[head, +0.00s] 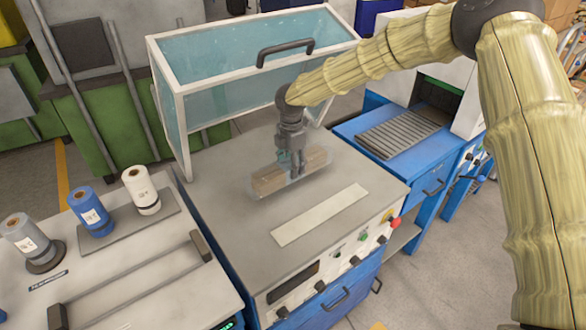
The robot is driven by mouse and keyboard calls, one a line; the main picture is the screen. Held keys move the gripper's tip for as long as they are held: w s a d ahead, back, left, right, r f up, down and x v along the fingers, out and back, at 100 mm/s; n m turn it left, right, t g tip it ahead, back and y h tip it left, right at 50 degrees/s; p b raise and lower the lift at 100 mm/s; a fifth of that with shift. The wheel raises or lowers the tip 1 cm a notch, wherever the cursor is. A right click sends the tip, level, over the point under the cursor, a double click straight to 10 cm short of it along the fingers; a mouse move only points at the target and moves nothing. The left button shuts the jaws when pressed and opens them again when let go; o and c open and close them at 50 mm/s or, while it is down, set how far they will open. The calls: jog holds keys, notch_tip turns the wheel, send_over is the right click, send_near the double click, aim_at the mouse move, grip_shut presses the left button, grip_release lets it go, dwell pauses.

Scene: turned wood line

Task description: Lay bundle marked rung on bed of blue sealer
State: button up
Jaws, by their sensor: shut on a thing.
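My gripper (294,168) points down and is shut on a bundle (268,181) of brown wooden pieces in clear film. The bundle sticks out on both sides of the fingers. No mark on it can be read. The grey bed (228,221) of the blue sealer lies under it. The bundle is over the middle of the bed, behind a pale strip (320,215). I cannot tell whether it touches the bed or hangs just above it. The sealer's clear hood (215,62) with a dark handle stands raised at the back.
A blue machine with a roller bed (405,134) stands at the right. A grey bench (150,262) with a long bar and several film rolls (90,211) is at the left. A red button (396,223) sits on the sealer's front right edge. The bed's front left is clear.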

jog(key=shift+w+d, duration=0.15)
jog(key=shift+w, duration=0.2)
jog(key=shift+w+f+p, duration=0.1)
jog(key=shift+f+p, duration=0.9)
jog(key=shift+f, duration=0.8)
jog(key=shift+f, duration=0.1)
jog(key=o, duration=1.4)
jog(key=shift+c, duration=0.2)
jog(key=shift+r+b, duration=1.25)
jog(key=shift+r, duration=2.6)
jog(key=shift+d, duration=0.15)
